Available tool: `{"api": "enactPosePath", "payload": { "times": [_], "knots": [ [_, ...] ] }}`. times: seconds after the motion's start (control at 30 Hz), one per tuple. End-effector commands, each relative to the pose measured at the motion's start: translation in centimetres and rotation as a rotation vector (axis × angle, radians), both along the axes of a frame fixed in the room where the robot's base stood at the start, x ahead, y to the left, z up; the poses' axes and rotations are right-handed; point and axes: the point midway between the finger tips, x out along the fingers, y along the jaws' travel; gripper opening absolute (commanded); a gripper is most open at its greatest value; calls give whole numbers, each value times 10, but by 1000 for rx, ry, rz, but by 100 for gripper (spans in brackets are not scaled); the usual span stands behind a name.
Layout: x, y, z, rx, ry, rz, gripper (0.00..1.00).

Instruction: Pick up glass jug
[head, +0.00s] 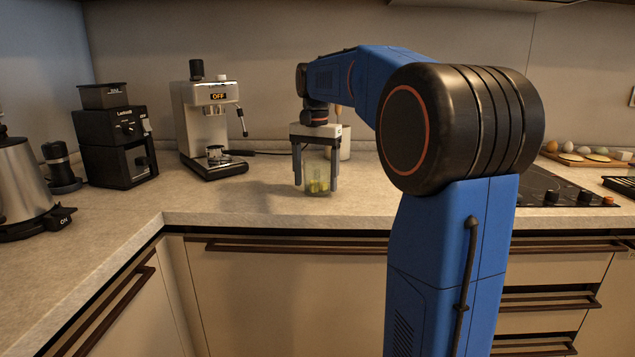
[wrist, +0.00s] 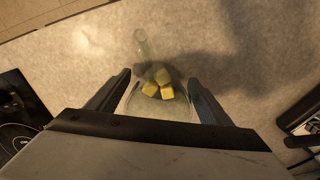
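The glass jug (head: 318,178) is clear and stands on the counter, with yellow-green chunks at its bottom. My gripper (head: 317,182) points straight down over it, one finger on each side of the jug. In the wrist view the jug (wrist: 141,50) lies between the two dark fingers of my gripper (wrist: 160,90), with yellow cubes (wrist: 158,86) inside it. The fingers are spread wide, and a small gap seems to show beside the glass. Firm contact is not visible. Part of the jug is hidden by the gripper body.
An espresso machine (head: 205,120) and a black grinder (head: 113,140) stand to the left, with a kettle (head: 25,185) at the far left. A white container (head: 344,145) stands behind the gripper. A cooktop (head: 560,190) is at right. The counter in front of the espresso machine is clear.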

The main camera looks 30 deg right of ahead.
Motion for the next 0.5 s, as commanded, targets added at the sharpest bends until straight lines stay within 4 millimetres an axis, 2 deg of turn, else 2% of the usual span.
{"api": "enactPosePath", "payload": {
  "times": [0.03, 0.17, 0.5],
  "knots": [
    [0, 0, 0, 0, 0, 0, 60],
    [0, 0, 0, 0, 0, 0, 29],
    [0, 0, 7, 0, -1, 0, 27]
  ]
}}
